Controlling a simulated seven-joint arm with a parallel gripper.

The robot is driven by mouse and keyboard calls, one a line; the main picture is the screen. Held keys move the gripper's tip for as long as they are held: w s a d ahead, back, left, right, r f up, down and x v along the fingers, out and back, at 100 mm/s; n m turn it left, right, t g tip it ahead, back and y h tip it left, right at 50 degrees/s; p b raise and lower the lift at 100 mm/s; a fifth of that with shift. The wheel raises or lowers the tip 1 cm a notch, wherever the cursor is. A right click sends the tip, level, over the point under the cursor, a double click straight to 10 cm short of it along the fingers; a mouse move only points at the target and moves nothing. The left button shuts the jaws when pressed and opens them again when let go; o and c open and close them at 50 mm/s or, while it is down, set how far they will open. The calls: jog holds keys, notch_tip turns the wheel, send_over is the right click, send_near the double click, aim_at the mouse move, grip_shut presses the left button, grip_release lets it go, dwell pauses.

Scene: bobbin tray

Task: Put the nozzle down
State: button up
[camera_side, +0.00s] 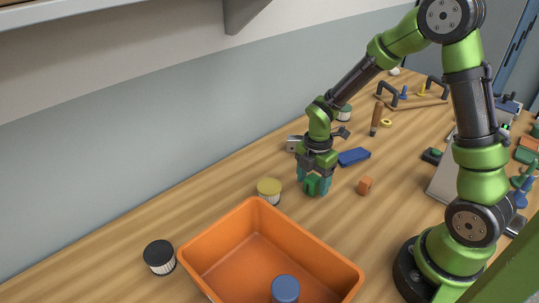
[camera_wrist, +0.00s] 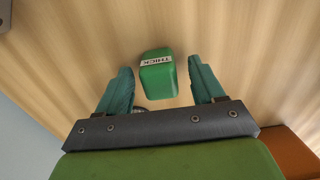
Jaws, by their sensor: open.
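A small green piece with a white printed label (camera_wrist: 157,75) is between my gripper's teal fingers (camera_wrist: 159,68) in the wrist view. It is the likely nozzle, though its shape is more like a rounded block. There is a gap between it and the finger on each side, so my gripper is open around it. In the side view the green piece (camera_side: 312,186) appears to rest on the wooden table, between the fingertips and partly hidden by them. My gripper (camera_side: 313,190) is low over the table and points down.
An orange bin (camera_side: 215,241) stands in front, with a blue-topped bobbin (camera_side: 286,288) inside. A yellow-topped bobbin (camera_side: 269,188) is left of my gripper; a black-topped one (camera_side: 160,255) is farther left. A blue block (camera_side: 354,157) and an orange block (camera_side: 365,186) lie to the right.

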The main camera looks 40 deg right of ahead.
aim_at(314, 178)
notch_tip(314, 178, up, 12)
jog(key=s+a+r+m+t+y, duration=0.1)
jog(key=s+r+m, duration=0.4)
jog(key=m, duration=0.6)
jog(key=s+a+r+m+t+y, duration=0.1)
jog(key=s+a+r+m+t, duration=0.3)
jog(key=m, duration=0.7)
jog(key=shift+s+a+r+t, duration=0.15)
jog(key=shift+s+r+t, duration=0.8)
jog(key=shift+s+t, duration=0.25)
